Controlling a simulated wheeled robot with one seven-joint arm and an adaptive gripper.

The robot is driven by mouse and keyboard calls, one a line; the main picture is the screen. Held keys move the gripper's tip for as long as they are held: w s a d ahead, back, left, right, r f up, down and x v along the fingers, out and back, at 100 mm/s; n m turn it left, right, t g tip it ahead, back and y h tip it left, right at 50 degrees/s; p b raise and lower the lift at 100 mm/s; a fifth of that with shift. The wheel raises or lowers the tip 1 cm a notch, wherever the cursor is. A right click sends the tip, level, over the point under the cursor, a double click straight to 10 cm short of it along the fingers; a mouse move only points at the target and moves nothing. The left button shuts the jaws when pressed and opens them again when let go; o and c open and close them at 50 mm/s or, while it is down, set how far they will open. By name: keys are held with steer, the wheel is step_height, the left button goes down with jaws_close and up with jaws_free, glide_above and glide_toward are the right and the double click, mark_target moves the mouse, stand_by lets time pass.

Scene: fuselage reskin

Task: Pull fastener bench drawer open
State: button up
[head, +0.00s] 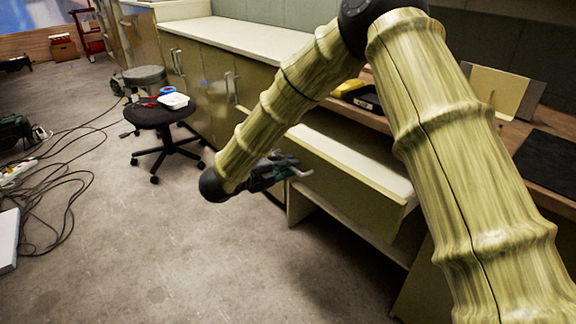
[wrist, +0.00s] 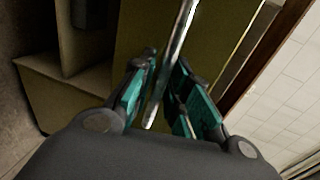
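The fastener bench drawer (head: 325,164) has a long olive front under the wooden bench top. A pale surface shows behind the front, and the front stands out from the bench. My gripper (head: 287,168) is at this front, near a light metal handle (head: 300,173). In the wrist view the handle is a shiny bar (wrist: 171,60) running between the two teal fingers of my gripper (wrist: 168,68). The fingers stand apart, with narrow gaps seeming to show beside the bar. Contact cannot be made out. The arm hides part of the drawer front in the head view.
The bench top (head: 375,122) holds a yellow and black item (head: 358,95) and a dark mat (head: 549,160). A black stool (head: 160,116) with a white tray stands left by the olive cabinets (head: 205,90). Cables (head: 50,200) lie at far left. The floor between is clear.

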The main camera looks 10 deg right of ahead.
steer(key=shift+a, duration=0.1)
steer(key=v, duration=1.1)
steer(key=shift+s+a, duration=0.25)
steer(key=shift+a, duration=0.1)
